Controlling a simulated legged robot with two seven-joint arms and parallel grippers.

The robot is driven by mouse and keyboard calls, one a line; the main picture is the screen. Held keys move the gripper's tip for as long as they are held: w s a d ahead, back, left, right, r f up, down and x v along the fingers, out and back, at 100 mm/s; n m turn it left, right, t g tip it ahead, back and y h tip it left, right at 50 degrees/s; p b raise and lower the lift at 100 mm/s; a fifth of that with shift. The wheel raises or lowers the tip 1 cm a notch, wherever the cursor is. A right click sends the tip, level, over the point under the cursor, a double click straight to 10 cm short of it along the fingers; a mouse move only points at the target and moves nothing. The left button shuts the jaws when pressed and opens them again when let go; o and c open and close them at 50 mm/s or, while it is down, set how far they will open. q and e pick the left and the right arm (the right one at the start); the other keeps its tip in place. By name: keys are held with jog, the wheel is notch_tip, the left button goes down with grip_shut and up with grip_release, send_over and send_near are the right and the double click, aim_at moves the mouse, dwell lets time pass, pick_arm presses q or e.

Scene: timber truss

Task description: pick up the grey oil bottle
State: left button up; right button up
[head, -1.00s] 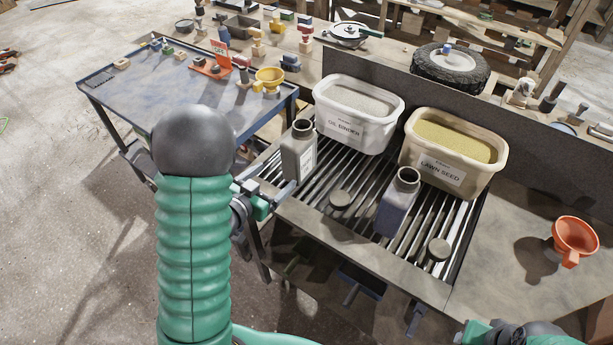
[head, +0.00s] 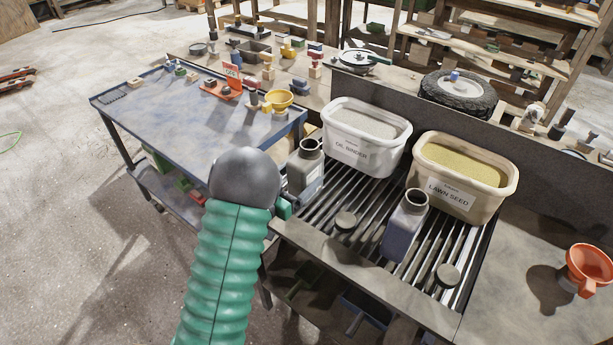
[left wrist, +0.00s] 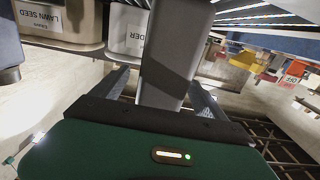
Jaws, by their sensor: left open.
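The grey oil bottle (head: 305,170) stands upright, with a dark open neck, at the left end of the slatted grate. My left gripper (head: 302,198) is at its lower part, mostly hidden behind my own green arm. In the left wrist view the grey bottle (left wrist: 172,62) stands between the two spread fingers of my left gripper (left wrist: 160,88), with no clear grip on it. A second, blue-grey bottle (head: 404,226) stands further right on the grate. My right gripper is not in view.
The oil binder tub (head: 363,152) and lawn seed tub (head: 467,190) stand close behind the bottles. A blue-topped cart (head: 190,115) is at left; an orange funnel (head: 588,266) is at right.

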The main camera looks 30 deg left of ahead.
pick_arm(q)
jog(key=w, duration=0.3)
jog(key=shift+w+a, duration=0.1)
jog(key=shift+w, duration=0.1)
jog(key=c, duration=1.6)
jog(key=shift+r, duration=0.1)
